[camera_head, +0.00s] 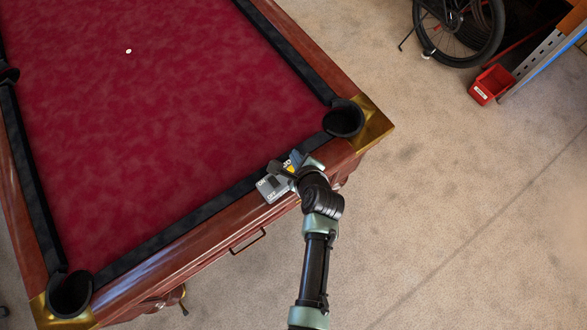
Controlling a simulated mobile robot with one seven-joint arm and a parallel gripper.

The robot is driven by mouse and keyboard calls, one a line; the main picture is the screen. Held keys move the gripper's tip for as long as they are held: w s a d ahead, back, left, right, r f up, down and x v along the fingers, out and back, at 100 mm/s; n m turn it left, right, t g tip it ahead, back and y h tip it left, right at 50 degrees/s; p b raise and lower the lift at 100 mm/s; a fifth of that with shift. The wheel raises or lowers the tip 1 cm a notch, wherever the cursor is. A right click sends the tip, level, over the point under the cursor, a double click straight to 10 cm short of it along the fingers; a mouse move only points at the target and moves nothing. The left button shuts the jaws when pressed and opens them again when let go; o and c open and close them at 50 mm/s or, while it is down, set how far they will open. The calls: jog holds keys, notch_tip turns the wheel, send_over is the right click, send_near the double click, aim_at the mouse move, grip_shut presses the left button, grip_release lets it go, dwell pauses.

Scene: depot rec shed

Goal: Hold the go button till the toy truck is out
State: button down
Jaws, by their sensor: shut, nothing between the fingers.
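A small grey control box (269,190) with dark lettering too small to read surely sits on the wooden rail of the pool table, near the corner pocket. My gripper (283,172) is shut and empty, over the far side of the box. It hides part of the box, and a yellow patch shows beside it. I cannot tell which part is the go button, or whether my fingertips touch it. No toy truck shows in this view.
The pool table (170,110) has red cloth, with a white spot (128,51) on it. Pockets (343,118) stand at the corners. A drawer handle (248,241) juts from its side. A bicycle wheel (460,30) and a red bin (491,85) stand far right. The carpet between is clear.

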aim_at(293, 170)
notch_tip(293, 170, down, 7)
jog(key=b, duration=0.5)
jog(key=shift+r, duration=0.2)
dwell(1.6)
jog(key=shift+f, duration=0.4)
